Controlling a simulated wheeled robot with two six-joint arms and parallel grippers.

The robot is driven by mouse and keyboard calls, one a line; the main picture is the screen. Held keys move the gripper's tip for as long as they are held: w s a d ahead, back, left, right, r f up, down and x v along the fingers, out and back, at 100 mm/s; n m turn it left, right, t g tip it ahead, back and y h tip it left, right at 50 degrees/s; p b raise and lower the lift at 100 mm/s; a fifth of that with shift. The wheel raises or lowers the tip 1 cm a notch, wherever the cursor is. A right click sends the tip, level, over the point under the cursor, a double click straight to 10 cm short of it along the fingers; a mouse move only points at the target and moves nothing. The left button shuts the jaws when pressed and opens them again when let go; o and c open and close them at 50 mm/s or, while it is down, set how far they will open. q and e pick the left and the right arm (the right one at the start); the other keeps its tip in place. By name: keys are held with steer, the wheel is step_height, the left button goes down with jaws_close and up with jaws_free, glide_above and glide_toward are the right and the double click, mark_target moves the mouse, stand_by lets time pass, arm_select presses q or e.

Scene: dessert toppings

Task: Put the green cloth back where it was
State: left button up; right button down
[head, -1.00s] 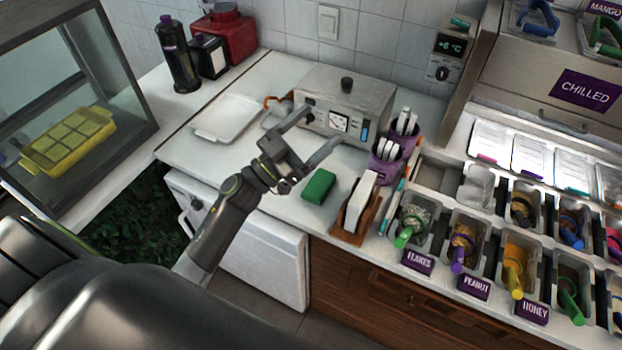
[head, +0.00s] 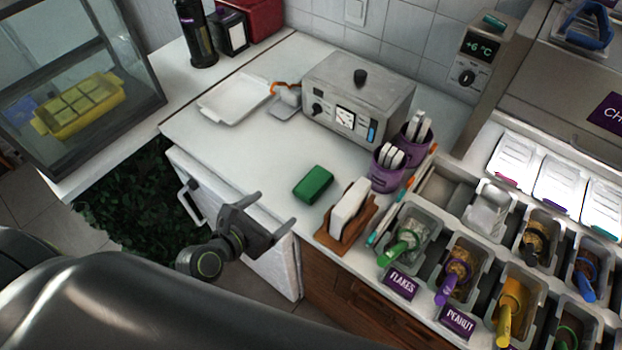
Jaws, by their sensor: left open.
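The green cloth (head: 313,185), a small folded block, lies flat on the white counter (head: 230,165) near its front edge, left of a wooden napkin holder. My left gripper (head: 274,209) is open and empty at the counter's front edge, to the lower left of the cloth and apart from it. My right gripper is not in view.
The wooden holder with white napkins (head: 347,213) stands just right of the cloth. Behind are a metal appliance (head: 358,95), a white tray (head: 234,98) and purple cups (head: 388,170). Topping bins (head: 408,233) fill the right. The counter left of the cloth is clear.

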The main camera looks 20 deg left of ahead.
arm_select(q)
steer(key=p, duration=0.1)
glide_toward(312, 183)
steer(key=x, duration=0.4)
steer(key=shift+w+d+f, duration=0.15)
steer(key=shift+d, duration=0.05)
steer(key=shift+x, duration=3.15)
steer(key=shift+a, duration=0.15)
steer(key=c, duration=1.1)
